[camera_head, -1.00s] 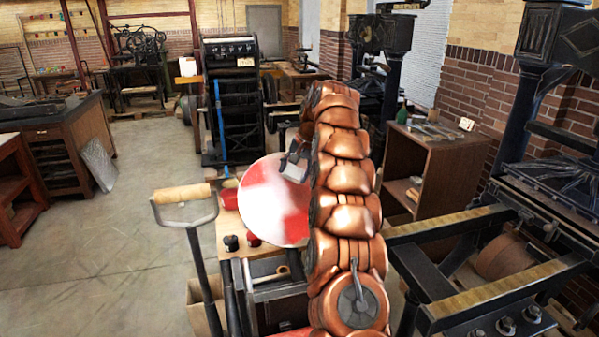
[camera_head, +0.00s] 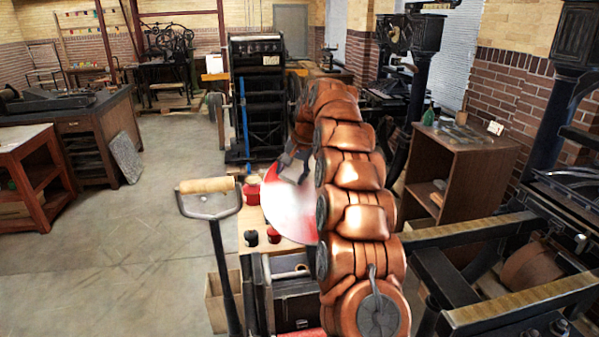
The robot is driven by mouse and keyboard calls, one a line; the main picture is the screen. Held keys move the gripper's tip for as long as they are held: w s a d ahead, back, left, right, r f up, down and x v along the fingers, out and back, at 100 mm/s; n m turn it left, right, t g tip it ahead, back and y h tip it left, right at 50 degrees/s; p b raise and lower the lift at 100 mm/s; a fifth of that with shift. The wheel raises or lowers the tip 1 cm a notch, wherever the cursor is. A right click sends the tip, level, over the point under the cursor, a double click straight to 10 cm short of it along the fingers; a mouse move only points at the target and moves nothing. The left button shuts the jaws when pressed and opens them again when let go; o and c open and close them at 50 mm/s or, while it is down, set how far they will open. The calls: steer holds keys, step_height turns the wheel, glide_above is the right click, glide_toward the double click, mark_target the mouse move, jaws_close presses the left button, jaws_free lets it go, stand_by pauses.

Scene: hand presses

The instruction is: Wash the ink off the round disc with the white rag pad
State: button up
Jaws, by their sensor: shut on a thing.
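The round disc (camera_head: 292,212) stands tilted on the press in the middle of the view. Its visible left part is white with red ink along the upper left edge and a small red patch at lower right. My copper arm hides its right part. My gripper (camera_head: 294,168) is at the disc's upper part, in front of its face. A pale grey-white piece at the fingers looks like the rag pad (camera_head: 291,173), and the gripper is shut on it. Whether the pad touches the disc cannot be told for sure.
A lever with a wooden grip (camera_head: 207,185) rises left of the disc. Red and dark pots (camera_head: 252,192) stand on a small wooden shelf beside it. A brown cabinet (camera_head: 462,185) and a black press frame are on the right.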

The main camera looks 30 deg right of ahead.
steer(key=shift+w+a+r, duration=0.1)
steer(key=shift+w+a, duration=0.05)
steer(key=shift+a, duration=0.5)
steer(key=shift+w+a, duration=0.15)
steer(key=shift+a, duration=0.5)
steer(key=shift+s+d+p, duration=0.25)
steer(key=shift+s+d, duration=0.15)
steer(key=shift+d, duration=1.45)
steer(key=shift+s+d+p, duration=0.25)
steer(key=shift+s+d, duration=0.15)
steer(key=shift+d, duration=1.4)
steer(key=shift+s+d+p, duration=0.25)
steer(key=shift+s+d, duration=0.15)
steer(key=shift+d, duration=1.45)
steer(key=shift+s+d+r+p, duration=0.1)
steer(key=shift+s+d+p, duration=0.1)
steer(key=shift+d, duration=0.65)
steer(key=shift+s+d+r+p, duration=0.1)
steer(key=shift+s+d+p, duration=0.15)
steer(key=shift+d, duration=0.65)
steer(key=shift+s+d+p, duration=0.2)
steer(key=shift+d, duration=0.65)
steer(key=s+a+r, duration=0.1)
steer(key=s+r, duration=0.3)
steer(key=r, duration=0.1)
steer(key=shift+r, duration=0.35)
